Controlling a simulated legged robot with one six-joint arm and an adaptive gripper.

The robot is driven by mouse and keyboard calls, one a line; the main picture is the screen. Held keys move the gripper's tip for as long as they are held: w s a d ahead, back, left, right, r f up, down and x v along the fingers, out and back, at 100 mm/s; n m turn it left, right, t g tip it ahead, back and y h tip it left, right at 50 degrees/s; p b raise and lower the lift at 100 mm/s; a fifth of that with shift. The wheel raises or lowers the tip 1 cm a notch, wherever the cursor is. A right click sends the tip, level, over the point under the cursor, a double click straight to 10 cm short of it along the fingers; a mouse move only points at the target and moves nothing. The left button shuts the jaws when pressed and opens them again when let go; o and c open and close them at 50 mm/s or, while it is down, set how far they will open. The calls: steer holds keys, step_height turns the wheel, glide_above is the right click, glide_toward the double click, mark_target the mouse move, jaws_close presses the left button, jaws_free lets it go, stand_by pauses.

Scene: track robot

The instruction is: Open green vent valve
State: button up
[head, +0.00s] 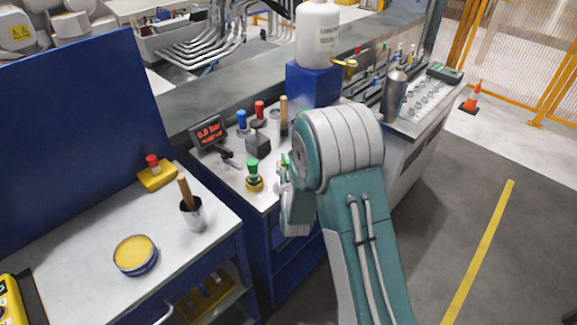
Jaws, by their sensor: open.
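A green-topped valve (253,170) with a brass base stands upright on the grey bench panel, in the middle of the head view. A second green-topped part (285,160) shows just to its right, partly hidden by my arm. My arm rises from the bottom of the view and bends over the front edge of the panel, close to the right of these green parts. My gripper is not visible; my own arm links cover that area. I cannot tell which green part is the vent valve.
A display (208,132) reads about 0.0 bar. Blue (241,120) and red (259,110) valves stand behind. A white bottle (318,35) sits on a blue block (313,83). A cup with a brush (193,214) and a yellow-topped tin (134,255) stand left.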

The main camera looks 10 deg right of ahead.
steer(key=shift+s, duration=0.1)
steer(key=s+a, duration=0.1)
steer(key=s, duration=1)
steer(key=shift+s+a, duration=0.15)
steer(key=shift+s, duration=0.2)
steer(key=shift+f, duration=0.1)
